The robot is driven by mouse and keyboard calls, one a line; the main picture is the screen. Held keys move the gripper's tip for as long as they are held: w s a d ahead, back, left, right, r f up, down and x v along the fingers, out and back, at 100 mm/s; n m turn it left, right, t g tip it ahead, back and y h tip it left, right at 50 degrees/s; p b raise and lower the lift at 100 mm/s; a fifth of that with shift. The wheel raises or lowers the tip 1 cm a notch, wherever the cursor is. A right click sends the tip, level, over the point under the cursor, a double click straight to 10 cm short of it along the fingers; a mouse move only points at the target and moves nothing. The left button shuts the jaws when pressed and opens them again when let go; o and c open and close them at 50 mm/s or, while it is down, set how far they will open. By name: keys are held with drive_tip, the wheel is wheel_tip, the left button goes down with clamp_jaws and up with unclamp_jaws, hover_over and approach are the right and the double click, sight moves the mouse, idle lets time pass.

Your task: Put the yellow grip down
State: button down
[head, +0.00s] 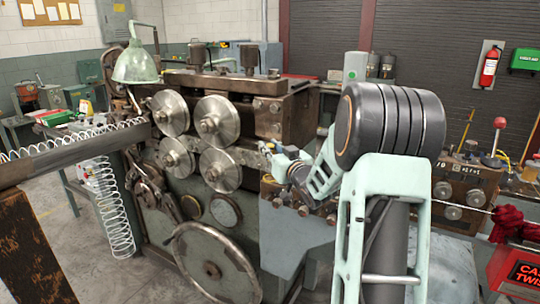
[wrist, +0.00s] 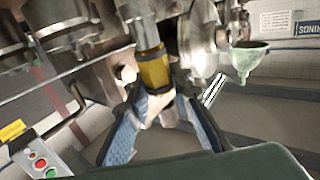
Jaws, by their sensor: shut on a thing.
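The yellow grip (wrist: 154,73) is a short yellow cylinder in the middle of the wrist view, with a grey, rod-like part above it. My gripper (wrist: 158,92) has its two blue-padded fingers closed in around the grip's lower end. A pale, blurred piece shows between the fingers just below the yellow. I cannot tell whether the grip is attached to the machine or only in front of it. In the head view, my arm reaches to the front of the coiler, and the yellow grip cannot be made out there.
The spring coiler (head: 212,125) with its steel rollers and large handwheel (head: 215,265) fills the centre. A pale green lamp (head: 136,66) hangs at its left. A coiled spring (head: 115,215) hangs beside it. A red box (head: 515,270) stands at the right. A control box (wrist: 42,148) shows in the wrist view.

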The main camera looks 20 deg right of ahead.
drive_tip(key=shift+f, duration=1.2)
drive_tip(key=shift+f, duration=0.25)
drive_tip(key=c, duration=1.7)
unclamp_jaws()
drive_tip(key=shift+r, duration=0.25)
drive_tip(key=shift+s+f, duration=0.15)
drive_tip(key=shift+s, duration=0.25)
drive_tip(key=s+b, duration=0.1)
drive_tip(key=s, duration=1)
drive_tip(key=shift+s, duration=0.15)
